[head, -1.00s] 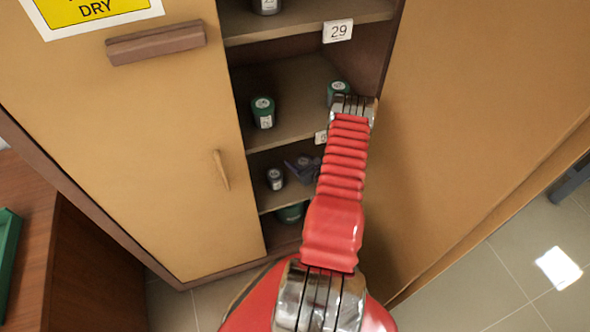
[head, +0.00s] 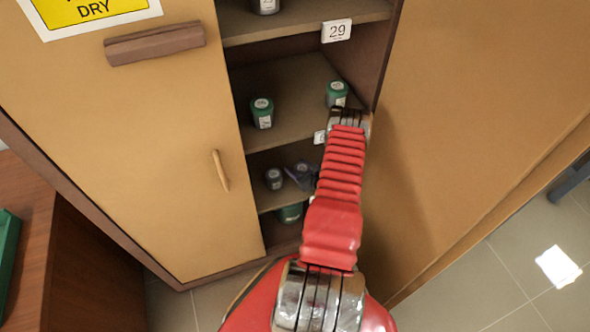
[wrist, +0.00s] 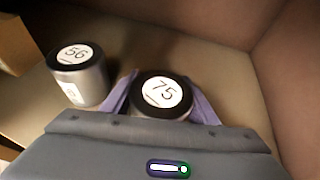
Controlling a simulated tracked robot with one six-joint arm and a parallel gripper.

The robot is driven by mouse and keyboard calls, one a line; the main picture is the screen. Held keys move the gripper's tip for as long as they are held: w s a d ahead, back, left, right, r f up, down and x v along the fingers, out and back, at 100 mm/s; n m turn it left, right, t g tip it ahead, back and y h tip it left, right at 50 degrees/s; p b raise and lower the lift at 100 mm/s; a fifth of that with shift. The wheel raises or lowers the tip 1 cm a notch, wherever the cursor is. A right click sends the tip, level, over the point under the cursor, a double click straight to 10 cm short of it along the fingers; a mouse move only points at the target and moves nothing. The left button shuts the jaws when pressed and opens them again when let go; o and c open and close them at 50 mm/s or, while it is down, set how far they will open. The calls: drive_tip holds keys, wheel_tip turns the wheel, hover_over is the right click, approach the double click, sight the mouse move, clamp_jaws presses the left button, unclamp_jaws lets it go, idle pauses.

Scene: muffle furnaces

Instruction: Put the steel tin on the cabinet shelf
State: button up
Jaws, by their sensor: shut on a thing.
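In the head view my gripper (head: 301,173) is inside the open cabinet, at the lower shelf (head: 268,198), partly hidden by my red arm. I cannot tell whether the tin touches the shelf.
A steel tin labelled 56 (wrist: 80,76) stands left of the held tin; it also shows in the head view (head: 274,179). Green tins stand on the shelf above (head: 262,113), (head: 337,94) and below (head: 290,212). The cabinet's right door (head: 470,130) stands close beside my arm.

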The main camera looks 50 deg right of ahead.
drive_tip(key=o, duration=1.2)
drive_tip(key=v, duration=1.2)
drive_tip(key=shift+f, duration=0.1)
